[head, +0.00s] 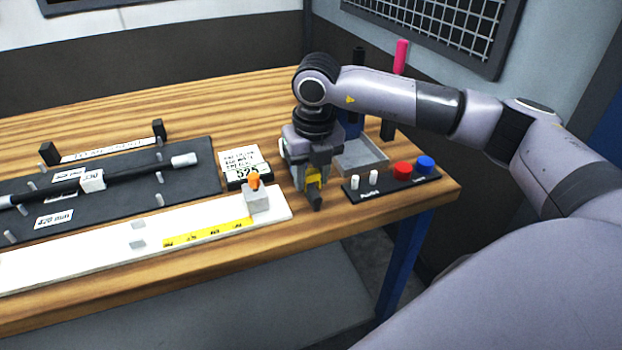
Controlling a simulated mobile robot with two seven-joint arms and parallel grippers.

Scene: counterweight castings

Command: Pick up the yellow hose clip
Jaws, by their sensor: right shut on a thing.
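My right gripper (315,203) points down over the wooden table, just left of the black panel with buttons. A small yellow piece (314,177), which looks like the yellow hose clip, shows between its fingers. The gripper is shut on it. The fingers hide much of the clip. I cannot tell whether it touches the table. My left gripper is not in view.
A black panel with red (402,170) and blue (425,164) buttons stands at the right, with a grey tray (362,165) behind it. A white board (80,254) and a dark fixture board (120,192) lie left. A label block (243,165) stands beside the gripper.

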